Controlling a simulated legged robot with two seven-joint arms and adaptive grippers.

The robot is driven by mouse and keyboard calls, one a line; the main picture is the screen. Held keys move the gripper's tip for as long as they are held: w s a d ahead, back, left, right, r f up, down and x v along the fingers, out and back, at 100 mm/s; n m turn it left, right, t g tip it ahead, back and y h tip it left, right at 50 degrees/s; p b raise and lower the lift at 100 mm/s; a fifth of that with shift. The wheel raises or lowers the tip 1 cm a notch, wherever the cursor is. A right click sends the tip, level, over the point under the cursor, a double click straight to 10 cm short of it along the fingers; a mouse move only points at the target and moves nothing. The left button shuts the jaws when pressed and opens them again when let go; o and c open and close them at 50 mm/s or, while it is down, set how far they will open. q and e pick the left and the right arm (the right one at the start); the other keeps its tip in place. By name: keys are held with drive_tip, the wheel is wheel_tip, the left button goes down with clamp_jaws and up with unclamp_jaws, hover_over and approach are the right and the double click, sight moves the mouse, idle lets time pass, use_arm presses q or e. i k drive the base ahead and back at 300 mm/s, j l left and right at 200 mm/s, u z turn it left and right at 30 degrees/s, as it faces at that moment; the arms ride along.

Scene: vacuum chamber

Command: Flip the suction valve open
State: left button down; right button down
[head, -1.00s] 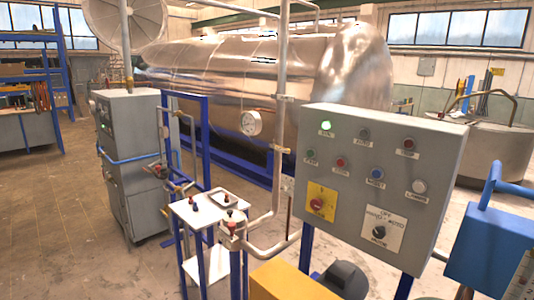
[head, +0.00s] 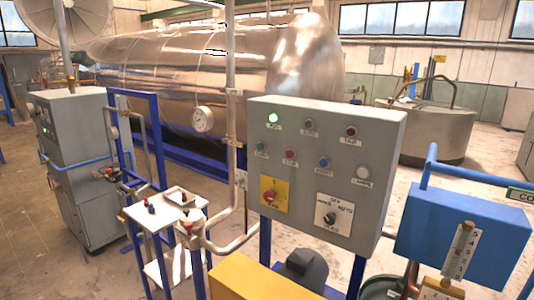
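No part is clearly labelled as the suction valve, so I cannot tell which one it is. A small red-handled valve (head: 188,228) sits on the grey pipe beside the white stand. More small fittings with reddish handles (head: 115,174) are on the piping at the blue frame, too small to read as open or shut. The grey control panel (head: 325,170) carries a lit green lamp (head: 273,118), several buttons, a red knob on a yellow plate (head: 270,195) and a black selector (head: 330,218). Neither of my grippers is in view.
A large shiny tank (head: 200,75) lies behind. A white stand (head: 165,212), a yellow box (head: 255,280) and a blue box (head: 465,232) stand close in front. A grey cabinet (head: 85,165) is at left. Open floor shows at far left.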

sight(233, 142)
drive_tip(key=i+j+z, duration=0.2)
drive_tip(key=j+z, duration=0.25)
drive_tip(key=i+j+z, duration=0.15)
drive_tip(key=j+z, duration=0.15)
drive_tip(key=z, duration=0.15)
drive_tip(key=j+z, duration=0.6)
drive_tip(key=j, duration=1.55)
drive_tip(key=i, duration=0.05)
